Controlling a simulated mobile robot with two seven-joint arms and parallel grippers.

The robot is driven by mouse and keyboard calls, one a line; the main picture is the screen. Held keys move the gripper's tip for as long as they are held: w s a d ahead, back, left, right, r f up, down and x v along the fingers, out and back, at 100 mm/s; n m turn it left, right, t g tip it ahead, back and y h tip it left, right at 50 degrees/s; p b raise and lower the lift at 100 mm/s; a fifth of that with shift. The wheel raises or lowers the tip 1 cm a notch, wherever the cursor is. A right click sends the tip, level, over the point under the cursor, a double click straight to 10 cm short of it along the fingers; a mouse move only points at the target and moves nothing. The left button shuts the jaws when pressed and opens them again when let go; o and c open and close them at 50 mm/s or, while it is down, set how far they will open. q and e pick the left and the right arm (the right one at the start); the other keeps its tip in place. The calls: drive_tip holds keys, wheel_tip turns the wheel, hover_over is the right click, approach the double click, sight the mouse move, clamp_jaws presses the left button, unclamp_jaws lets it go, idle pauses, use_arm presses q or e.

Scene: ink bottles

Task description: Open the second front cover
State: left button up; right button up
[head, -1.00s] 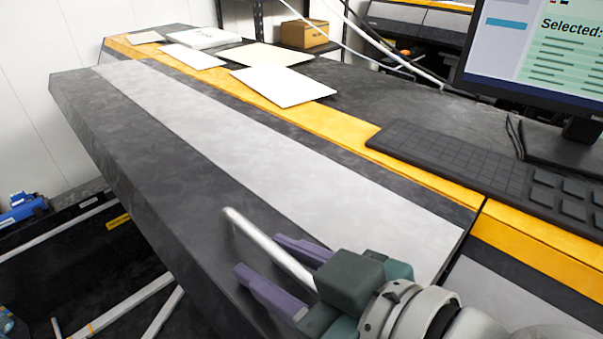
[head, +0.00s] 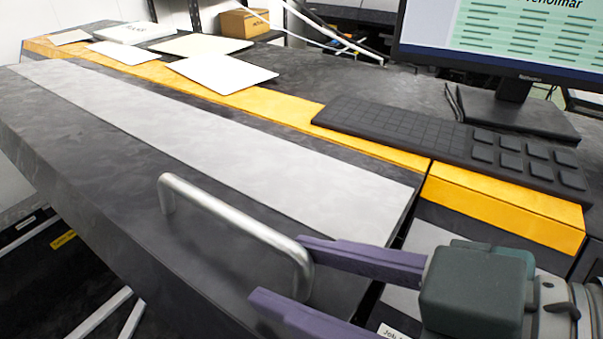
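The front cover (head: 215,150) is a long dark panel with a light grey strip, running from the upper left to the lower right. A silver bar handle (head: 230,219) stands out from its dark front face. My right gripper (head: 276,266) has two purple fingers spread apart at the right end of the handle. One finger is on the upper side of the handle's bent end and the other is lower, with a gap between them. I cannot tell whether either finger touches the bar. The cover's right side edge shows beside a dark gap. My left gripper is out of view.
A yellow-orange band (head: 290,109) runs behind the cover. A black keyboard (head: 420,135) and a monitor (head: 500,45) stand at the right. Pale sheets (head: 222,73) and a cardboard box (head: 244,23) lie farther back. The floor at lower left is cluttered with white bars (head: 100,312).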

drive_tip(key=shift+s+d+r, duration=0.1)
drive_tip(key=shift+d, duration=0.05)
drive_tip(key=shift+d, duration=0.1)
idle(0.3)
drive_tip(key=p+v, duration=0.6)
drive_tip(key=v, duration=0.5)
drive_tip(key=shift+w+d+p, duration=0.3)
drive_tip(key=shift+d, duration=0.15)
idle(0.3)
drive_tip(key=shift+c, duration=0.2)
